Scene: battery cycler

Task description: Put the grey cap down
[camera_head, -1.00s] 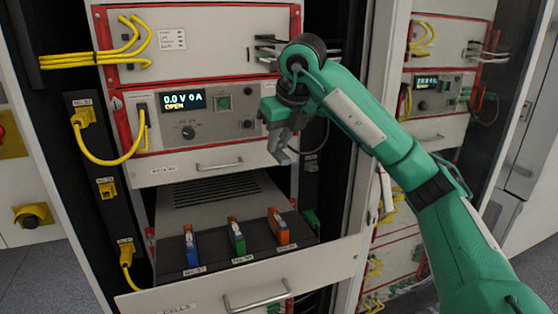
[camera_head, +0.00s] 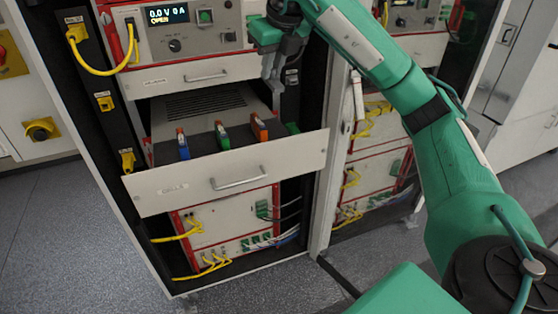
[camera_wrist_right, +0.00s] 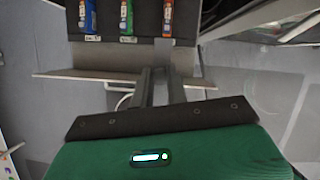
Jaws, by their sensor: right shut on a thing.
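My right gripper (camera_head: 272,73) hangs above and slightly right of the open drawer (camera_head: 300,155). Its two grey fingers also show in the right wrist view (camera_wrist_right: 160,82), close together. No other grey cap can be picked out. My left gripper is not in view.
The drawer holds a blue cell (camera_head: 182,146), a green cell (camera_head: 222,136) and an orange cell (camera_head: 260,128). A yellow cable (camera_head: 105,68) loops at the left by the cycler unit (camera_head: 185,35). Grey floor (camera_head: 75,230) is free at the left.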

